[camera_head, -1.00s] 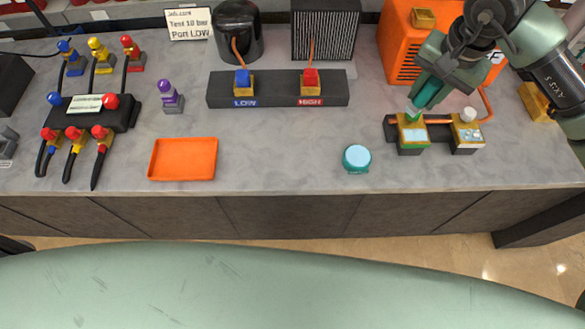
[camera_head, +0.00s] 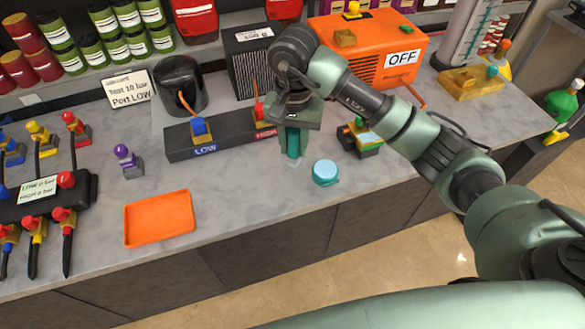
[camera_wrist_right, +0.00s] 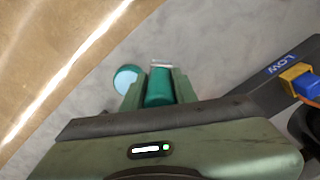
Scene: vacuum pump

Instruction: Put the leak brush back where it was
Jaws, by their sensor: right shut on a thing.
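The leak brush (camera_wrist_right: 159,88) has a thick teal-green handle and a pale tip, seen in the right wrist view. My right gripper (camera_head: 291,145) is shut on its handle and holds it tip down over the bench; in the head view the handle (camera_head: 293,142) shows between the fingers. Whether the tip touches the bench is hard to tell. A teal pot with a pale blue top (camera_head: 325,172) stands just right of the gripper in the head view and also shows in the wrist view (camera_wrist_right: 126,78). My left gripper is out of view.
A dark block with LOW (camera_head: 199,128) and red-capped ports lies behind the gripper. An orange box reading OFF (camera_head: 400,59) and a green-edged fitting (camera_head: 361,139) are to the right. An orange tray (camera_head: 159,218) lies left; bare bench separates it from the gripper.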

